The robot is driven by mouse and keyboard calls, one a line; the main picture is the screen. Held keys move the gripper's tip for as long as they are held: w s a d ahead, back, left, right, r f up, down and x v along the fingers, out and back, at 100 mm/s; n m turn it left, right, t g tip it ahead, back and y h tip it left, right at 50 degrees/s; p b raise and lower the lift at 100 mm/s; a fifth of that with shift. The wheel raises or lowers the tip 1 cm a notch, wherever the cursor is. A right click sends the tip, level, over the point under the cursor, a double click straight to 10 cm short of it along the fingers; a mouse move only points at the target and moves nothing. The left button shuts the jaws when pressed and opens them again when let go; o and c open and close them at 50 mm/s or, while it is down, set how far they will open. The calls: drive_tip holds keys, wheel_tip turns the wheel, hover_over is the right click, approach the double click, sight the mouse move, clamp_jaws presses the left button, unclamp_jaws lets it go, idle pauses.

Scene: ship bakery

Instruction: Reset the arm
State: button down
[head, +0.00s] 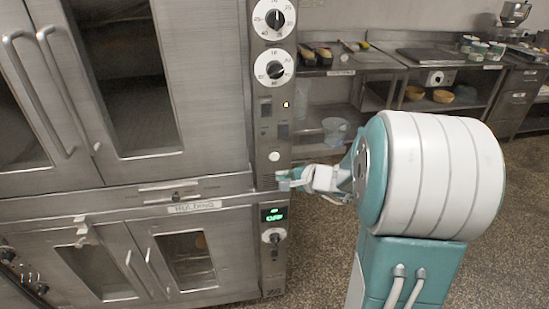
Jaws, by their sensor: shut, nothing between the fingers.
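My gripper (284,180) shows small in the head view, at the end of my white and teal arm. It is shut and empty. It points left, in front of the narrow control panel of the oven (222,120), just above the panel's green lit display (274,215). I cannot tell whether it touches the panel. My large white and teal arm parts fill the right middle of the view and hide some of the floor and counter behind.
Upper oven doors with long handles (40,95) and lower oven doors (185,258) are shut. Steel counters (425,58) with trays, tins and bowls line the back wall. A clear bucket (335,130) stands beneath. Speckled floor (520,220) is open at right.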

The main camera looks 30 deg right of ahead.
idle(0.4)
drive_tip(key=s+a+r+n+g+y, duration=0.1)
drive_tip(key=s+a+r+n+g, duration=0.15)
drive_tip(key=s+a+n, duration=0.35)
drive_tip(key=s+a+r+n+g, duration=0.2)
drive_tip(key=s+a+n+g, duration=0.15)
drive_tip(key=a, duration=0.55)
drive_tip(key=s+r+n+h, duration=0.2)
drive_tip(key=s+n+h, duration=0.4)
drive_tip(key=s, duration=0.7)
drive_tip(key=shift+s+d+r+n, duration=0.3)
drive_tip(key=shift+s+r+n, duration=0.1)
drive_tip(key=shift+n, duration=0.25)
